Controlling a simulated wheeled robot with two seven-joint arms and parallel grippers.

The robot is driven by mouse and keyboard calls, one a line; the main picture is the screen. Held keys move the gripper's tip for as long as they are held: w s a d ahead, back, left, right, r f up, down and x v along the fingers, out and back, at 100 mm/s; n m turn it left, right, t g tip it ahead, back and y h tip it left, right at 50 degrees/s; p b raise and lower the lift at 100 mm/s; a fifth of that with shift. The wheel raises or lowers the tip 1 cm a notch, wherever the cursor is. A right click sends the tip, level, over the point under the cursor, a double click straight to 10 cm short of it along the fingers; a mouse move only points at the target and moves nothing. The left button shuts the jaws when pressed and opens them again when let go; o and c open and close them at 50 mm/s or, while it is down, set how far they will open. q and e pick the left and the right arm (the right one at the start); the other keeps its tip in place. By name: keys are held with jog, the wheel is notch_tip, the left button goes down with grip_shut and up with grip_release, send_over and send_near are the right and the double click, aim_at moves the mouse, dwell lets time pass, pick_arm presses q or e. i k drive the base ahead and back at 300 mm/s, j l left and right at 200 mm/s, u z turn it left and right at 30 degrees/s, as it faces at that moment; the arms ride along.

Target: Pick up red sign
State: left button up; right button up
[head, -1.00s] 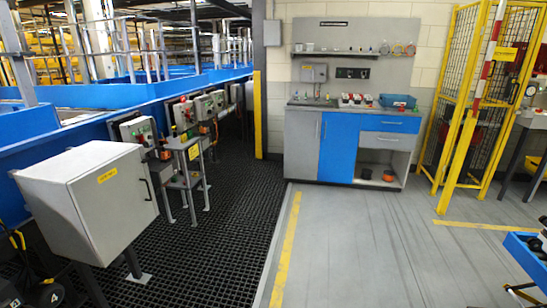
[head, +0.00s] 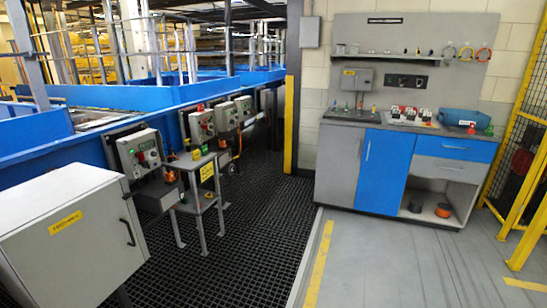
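No red sign can be clearly made out. Small red-and-white items (head: 408,113) stand on top of the grey and blue workbench (head: 372,165) at the back right, too small to identify. A small red item (head: 471,129) sits by the blue bin (head: 460,117) on the same bench top. A small grey stand (head: 193,162) left of centre carries small orange and green items and a yellow label. Neither of my grippers is in view.
A light grey cabinet (head: 75,240) stands close at the lower left. Control boxes (head: 139,152) line the blue conveyor (head: 60,150). Black grating (head: 255,210) runs between conveyor and bench. The grey floor (head: 400,265) before the bench is clear. Yellow fencing (head: 520,150) is at the right.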

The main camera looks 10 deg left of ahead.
aim_at(201, 108)
jog(key=i+l+u, duration=0.15)
jog(key=i+u, duration=0.2)
jog(key=i+l+u, duration=0.7)
jog(key=i+j, duration=0.05)
jog(key=i, duration=0.05)
